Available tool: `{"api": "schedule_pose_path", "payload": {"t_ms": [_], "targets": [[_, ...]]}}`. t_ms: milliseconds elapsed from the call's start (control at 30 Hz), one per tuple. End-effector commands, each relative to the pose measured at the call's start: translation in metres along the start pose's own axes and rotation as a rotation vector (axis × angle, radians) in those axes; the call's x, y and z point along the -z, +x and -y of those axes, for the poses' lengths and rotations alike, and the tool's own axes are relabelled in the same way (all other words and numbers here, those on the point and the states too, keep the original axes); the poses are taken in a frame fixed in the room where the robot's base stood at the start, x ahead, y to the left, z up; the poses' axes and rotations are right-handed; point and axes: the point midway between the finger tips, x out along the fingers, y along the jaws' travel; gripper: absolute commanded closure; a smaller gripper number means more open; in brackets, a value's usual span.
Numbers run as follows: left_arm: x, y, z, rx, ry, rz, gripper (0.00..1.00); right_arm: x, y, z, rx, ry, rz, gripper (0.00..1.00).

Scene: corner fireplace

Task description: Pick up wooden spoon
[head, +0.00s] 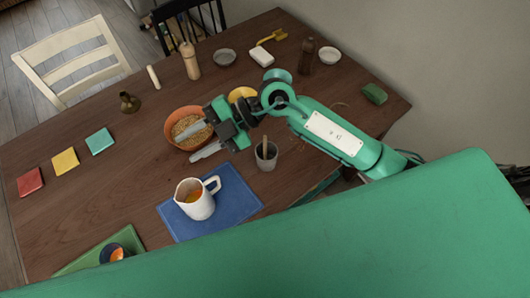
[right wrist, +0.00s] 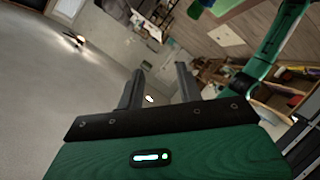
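A thin wooden handle (head: 265,149), likely the wooden spoon, stands up out of a grey cup (head: 266,162) right of the table's middle in the head view. Its lower part is hidden in the cup. My right gripper (head: 198,143) is left of the cup, over or beside an orange bowl (head: 171,137) with grainy brown contents. Its two fingers are apart with nothing between them. In the right wrist view the right gripper (right wrist: 158,85) also shows open and empty, and I cannot make out the spoon there. My left gripper is not in view.
A white pitcher (head: 196,203) stands on a blue mat (head: 236,201) below the gripper. A yellow round item (head: 241,94) lies partly behind my right arm. A pepper mill (head: 190,61) and dark bottle (head: 306,56) stand farther back.

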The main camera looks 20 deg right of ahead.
Motion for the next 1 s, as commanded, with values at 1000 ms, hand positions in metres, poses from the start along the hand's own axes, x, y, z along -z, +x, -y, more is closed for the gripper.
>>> {"api": "schedule_pose_path", "payload": {"t_ms": [1000], "targets": [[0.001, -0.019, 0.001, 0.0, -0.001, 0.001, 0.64, -0.178, -0.132, 0.113, 0.784, 0.321, 0.975, 0.64]]}}
